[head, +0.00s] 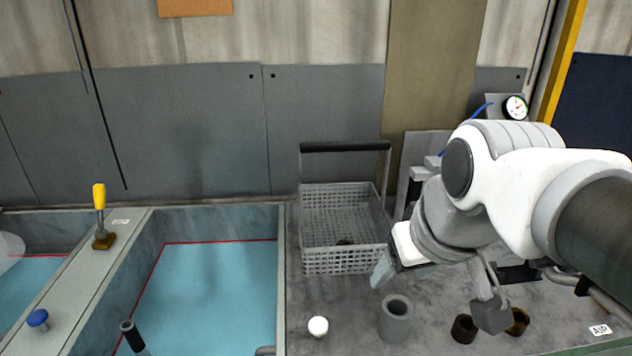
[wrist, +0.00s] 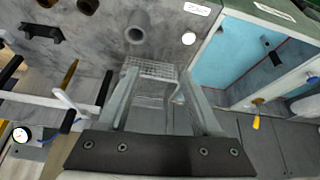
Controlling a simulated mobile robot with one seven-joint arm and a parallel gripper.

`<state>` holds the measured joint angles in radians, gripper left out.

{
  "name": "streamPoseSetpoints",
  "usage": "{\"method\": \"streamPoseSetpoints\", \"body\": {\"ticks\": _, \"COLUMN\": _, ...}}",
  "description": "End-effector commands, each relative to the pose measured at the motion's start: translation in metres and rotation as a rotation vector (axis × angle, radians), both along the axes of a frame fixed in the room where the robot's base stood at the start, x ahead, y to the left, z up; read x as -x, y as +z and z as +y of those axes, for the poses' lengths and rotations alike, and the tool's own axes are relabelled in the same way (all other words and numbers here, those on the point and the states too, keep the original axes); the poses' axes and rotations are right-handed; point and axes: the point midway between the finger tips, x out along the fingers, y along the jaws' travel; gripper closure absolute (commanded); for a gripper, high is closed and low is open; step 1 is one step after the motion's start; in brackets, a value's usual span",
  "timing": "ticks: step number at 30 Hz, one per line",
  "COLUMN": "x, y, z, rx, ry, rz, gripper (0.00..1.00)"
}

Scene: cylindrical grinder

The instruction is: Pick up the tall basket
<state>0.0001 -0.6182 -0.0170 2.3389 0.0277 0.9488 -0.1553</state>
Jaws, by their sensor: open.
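The tall basket (head: 338,262) is a grey mesh basket with a high frame and a dark bar handle (head: 345,147) across its top. It stands upright on the grey counter against the back panels, with a small dark item inside. My gripper (head: 436,298) is in front of it and to its right in the head view, with its fingers spread apart and nothing held. In the wrist view the basket's mesh (wrist: 150,71) shows beyond and between the fingers of my open gripper (wrist: 160,88). I cannot tell from the views whether a finger touches the basket.
A white ball (head: 318,326), a grey hollow cylinder (head: 395,319) and dark brown cups (head: 464,329) stand on the counter in front. Blue-floored basins (head: 215,290) lie to the left, with a yellow-handled lever (head: 99,200). A pressure gauge (head: 515,108) is at the back right.

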Motion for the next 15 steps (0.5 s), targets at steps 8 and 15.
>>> {"method": "streamPoseSetpoints", "body": {"ticks": 8, "x": -0.075, "y": 0.074, "z": -0.003, "rx": 0.063, "ry": 0.217, "rz": 0.025, "gripper": 0.34}}
{"method": "streamPoseSetpoints", "body": {"ticks": 15, "x": -0.140, "y": 0.118, "z": -0.008, "rx": 0.123, "ry": 0.409, "rz": 0.036, "gripper": 0.34}}
